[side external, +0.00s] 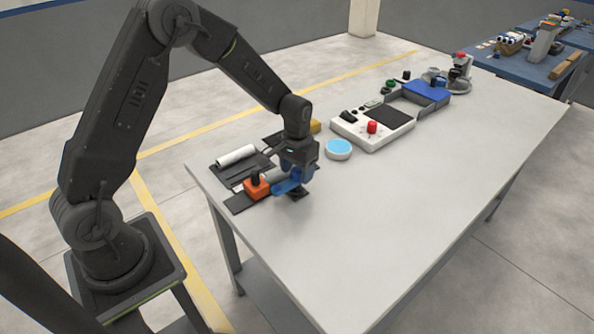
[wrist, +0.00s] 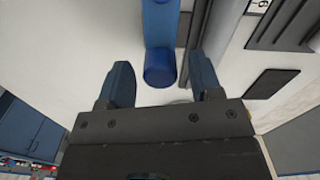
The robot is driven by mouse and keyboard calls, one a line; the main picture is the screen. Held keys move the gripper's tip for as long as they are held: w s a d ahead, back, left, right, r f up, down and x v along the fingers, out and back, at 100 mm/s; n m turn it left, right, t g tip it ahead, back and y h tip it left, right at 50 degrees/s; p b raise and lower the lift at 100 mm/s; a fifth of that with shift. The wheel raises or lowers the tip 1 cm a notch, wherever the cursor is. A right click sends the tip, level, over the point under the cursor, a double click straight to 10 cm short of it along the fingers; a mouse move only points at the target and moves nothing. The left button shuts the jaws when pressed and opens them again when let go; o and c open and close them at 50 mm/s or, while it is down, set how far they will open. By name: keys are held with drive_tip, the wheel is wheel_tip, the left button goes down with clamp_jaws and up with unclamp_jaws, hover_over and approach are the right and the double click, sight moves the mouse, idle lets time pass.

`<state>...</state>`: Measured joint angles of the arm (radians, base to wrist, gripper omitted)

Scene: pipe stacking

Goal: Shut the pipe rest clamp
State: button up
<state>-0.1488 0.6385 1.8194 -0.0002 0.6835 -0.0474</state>
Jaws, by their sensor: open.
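The pipe rest (side external: 238,203) is a dark fixture at the near left corner of the table, with an orange block (side external: 256,190) carrying a black knob. A blue lever-like part (side external: 285,187), apparently the clamp's, sits beside the orange block under my gripper (side external: 299,178). In the wrist view, a blue rounded bar (wrist: 160,62) reaches down between the spread fingers of my gripper (wrist: 161,78). A gap shows on each side of the bar. My gripper is open and holds nothing. My gripper partly hides the clamp in the side view, so its exact angle is unclear.
A white pipe (side external: 237,155) lies on a dark rack behind the fixture. A light-blue round button (side external: 338,149) and a white panel with a red knob (side external: 371,127) stand to the right. A blue-lidded box (side external: 427,94) is farther back. The table's front right is clear.

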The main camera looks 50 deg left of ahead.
drive_tip(key=shift+f, duration=0.3)
drive_tip(key=shift+c, duration=0.4)
clamp_jaws()
